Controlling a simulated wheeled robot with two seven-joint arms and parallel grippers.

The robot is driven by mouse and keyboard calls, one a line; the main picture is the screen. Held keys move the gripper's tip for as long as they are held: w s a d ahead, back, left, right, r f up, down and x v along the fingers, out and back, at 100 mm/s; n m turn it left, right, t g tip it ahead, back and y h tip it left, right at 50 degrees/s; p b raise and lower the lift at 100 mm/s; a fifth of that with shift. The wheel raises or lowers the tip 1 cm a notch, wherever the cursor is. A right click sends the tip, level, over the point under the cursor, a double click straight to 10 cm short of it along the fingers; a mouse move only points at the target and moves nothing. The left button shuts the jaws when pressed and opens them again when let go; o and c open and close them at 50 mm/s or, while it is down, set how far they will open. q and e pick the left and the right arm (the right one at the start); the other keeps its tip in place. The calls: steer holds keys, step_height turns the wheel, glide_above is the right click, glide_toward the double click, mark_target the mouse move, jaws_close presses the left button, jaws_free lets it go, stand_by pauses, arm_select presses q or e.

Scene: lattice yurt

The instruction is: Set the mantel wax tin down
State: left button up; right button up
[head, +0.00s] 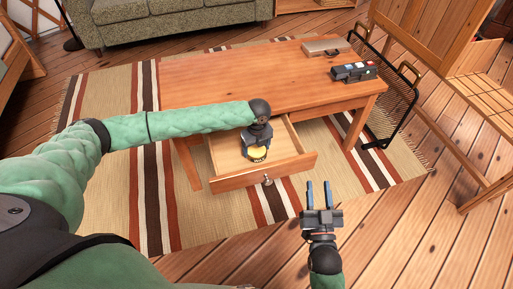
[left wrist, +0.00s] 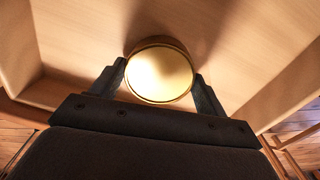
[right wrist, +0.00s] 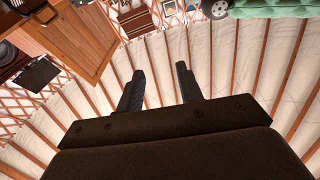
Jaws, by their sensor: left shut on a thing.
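The mantel wax tin (head: 257,154) is a small round tin with a yellow and black look in the head view. In the left wrist view its round golden face (left wrist: 160,75) fills the space between the fingers. My left gripper (head: 257,148) is shut on the tin, inside the open drawer (head: 228,181) of the wooden table (head: 215,85). I cannot tell whether the tin touches the drawer floor. My right gripper (head: 319,184) is open and empty, in front of the drawer and to its right. Its two fingers also show apart in the right wrist view (right wrist: 160,88).
On the tabletop lie a flat tan case (head: 325,46) and a dark box with coloured parts (head: 353,72). A black mesh screen (head: 392,98) stands at the table's right end. A wooden chair (head: 440,45) is farther right. A green sofa (head: 165,20) stands behind.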

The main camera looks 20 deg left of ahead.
mark_target(257, 149)
steer(key=shift+f, duration=0.5)
arm_select(q)
steer(key=o, duration=1.1)
arm_select(e)
steer(key=shift+f+g, duration=0.15)
steer(key=shift+g, duration=0.15)
arm_select(q)
steer(key=shift+r, duration=0.1)
step_height(257, 149, up, 5)
steer(key=shift+r+p, duration=0.2)
steer(key=shift+p, duration=0.3)
steer(key=shift+w+d+r+p, duration=0.1)
steer(key=shift+r+p, duration=0.15)
steer(key=shift+r, duration=1.4)
steer(key=shift+w+r+p, duration=0.1)
steer(key=shift+r+p, duration=0.1)
steer(key=shift+r, duration=1.4)
arm_select(e)
steer(key=s+f+g+h, duration=0.1)
steer(key=s+f+g, duration=0.1)
steer(key=f, duration=0.7)
steer(key=s+f+g, duration=0.3)
steer(key=f+g, duration=0.2)
steer(key=f, duration=0.5)
steer(key=shift+f+h, duration=0.25)
steer(key=shift+h, duration=0.15)
steer(key=shift+s, duration=0.15)
